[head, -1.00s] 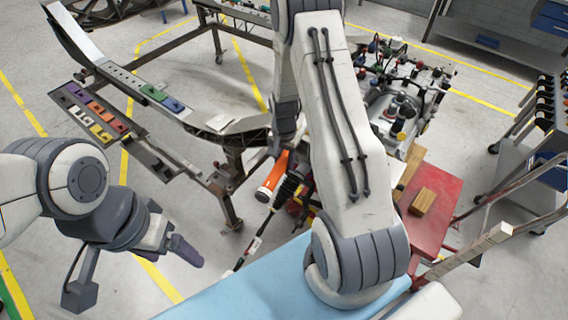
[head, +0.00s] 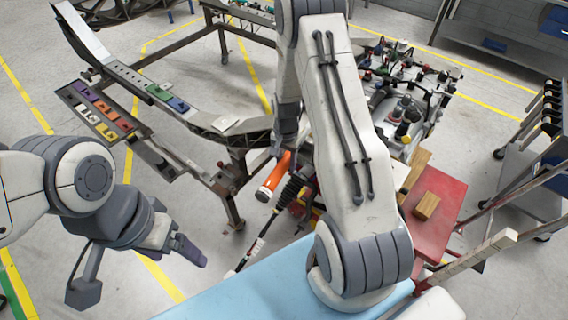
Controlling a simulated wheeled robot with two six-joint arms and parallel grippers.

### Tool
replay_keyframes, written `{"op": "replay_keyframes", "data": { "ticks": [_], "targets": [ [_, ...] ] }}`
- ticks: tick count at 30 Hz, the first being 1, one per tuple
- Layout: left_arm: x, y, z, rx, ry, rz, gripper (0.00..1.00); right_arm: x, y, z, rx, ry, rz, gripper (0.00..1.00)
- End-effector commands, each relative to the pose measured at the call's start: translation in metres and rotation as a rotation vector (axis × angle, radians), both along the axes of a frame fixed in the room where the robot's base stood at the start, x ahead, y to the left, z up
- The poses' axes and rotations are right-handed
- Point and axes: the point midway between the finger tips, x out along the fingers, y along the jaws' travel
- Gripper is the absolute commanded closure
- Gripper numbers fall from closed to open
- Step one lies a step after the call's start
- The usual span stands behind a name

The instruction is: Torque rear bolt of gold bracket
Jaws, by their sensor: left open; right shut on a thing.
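A yellow bracket, likely the gold one (head: 106,130), lies in the lower row of coloured brackets on the plate at the left end of the curved chassis frame (head: 187,123). It is small, and I cannot make out its rear bolt. My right gripper (head: 285,146) is partly hidden by my own arm. It is shut on an orange cylindrical tool (head: 274,177), which hangs near the frame's right end, well apart from the bracket. My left gripper (head: 190,251) is open and empty over the floor at lower left, below the plate.
Purple, orange and white brackets sit near the yellow one; green (head: 159,91) and blue (head: 178,104) ones sit on the frame beam. A red table (head: 437,218) with a wooden block (head: 427,206) stands at right. A light blue surface (head: 265,290) lies in front.

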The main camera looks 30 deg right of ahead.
Motion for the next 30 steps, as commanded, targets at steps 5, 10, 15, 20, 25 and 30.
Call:
{"op": "replay_keyframes", "data": {
  "ticks": [5, 10, 15, 20, 25, 30],
  "targets": [
    [0.0, 0.0, 0.003, 0.0, 0.0, 0.0, 0.16, 0.001, -0.001, 0.005, -0.001, -0.004, -0.002, 1.0],
    [0.0, 0.0, 0.006, 0.0, 0.0, 0.0, 0.16, 0.001, -0.001, 0.008, -0.001, -0.004, -0.001, 1.0],
    [0.0, 0.0, 0.008, 0.0, 0.0, 0.0, 0.16, 0.002, 0.0, 0.011, -0.001, -0.004, -0.001, 1.0],
    [0.0, 0.0, 0.01, 0.0, 0.0, 0.0, 0.16, 0.002, -0.001, 0.014, -0.001, -0.004, -0.001, 1.0],
    [0.0, 0.0, 0.012, 0.0, 0.0, 0.0, 0.16, 0.002, -0.001, 0.017, -0.002, -0.005, 0.0, 1.0],
    [0.0, 0.0, 0.015, 0.0, 0.0, 0.0, 0.16, 0.002, -0.001, 0.02, -0.002, -0.005, -0.001, 1.0]
  ]
}}
